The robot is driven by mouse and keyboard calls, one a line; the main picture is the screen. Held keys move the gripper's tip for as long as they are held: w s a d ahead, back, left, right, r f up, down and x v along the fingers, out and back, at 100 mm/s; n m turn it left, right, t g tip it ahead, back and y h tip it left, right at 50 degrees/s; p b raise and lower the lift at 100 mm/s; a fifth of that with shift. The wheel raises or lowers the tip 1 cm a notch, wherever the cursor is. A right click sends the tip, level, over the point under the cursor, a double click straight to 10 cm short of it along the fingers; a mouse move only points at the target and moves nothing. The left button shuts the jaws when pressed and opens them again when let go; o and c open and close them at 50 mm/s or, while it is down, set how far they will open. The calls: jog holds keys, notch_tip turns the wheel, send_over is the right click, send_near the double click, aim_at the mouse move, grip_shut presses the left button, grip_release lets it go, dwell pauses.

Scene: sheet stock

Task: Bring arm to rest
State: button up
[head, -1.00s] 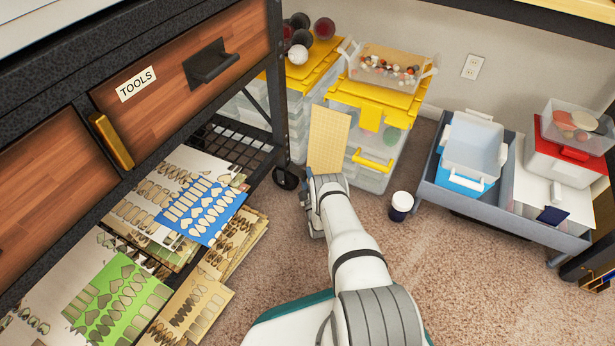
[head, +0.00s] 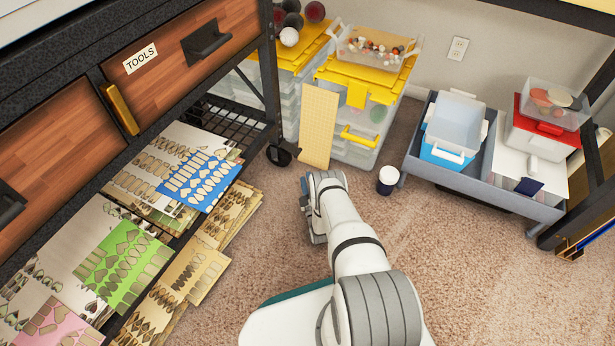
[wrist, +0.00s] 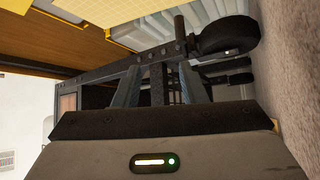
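My arm (head: 352,235) reaches forward over the carpet, low and bent, in the head view. My gripper (wrist: 158,72) shows two grey fingers standing apart in the wrist view, with nothing clearly held between them. Dark rack bars show behind and between the fingers. A tan-yellow sheet (head: 319,125) leans upright against the bins just beyond my wrist. It seems to be the yellow surface at the top of the wrist view (wrist: 85,12).
A black rack with a TOOLS drawer (head: 150,70) and sheets stands at left, its caster (head: 279,155) near my wrist. Yellow-lidded bins (head: 370,80) stand behind. A dark jar (head: 388,180) and a grey cart (head: 480,185) are at right. Carpet (head: 490,280) is free at lower right.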

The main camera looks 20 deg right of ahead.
jog(key=shift+s, duration=0.3)
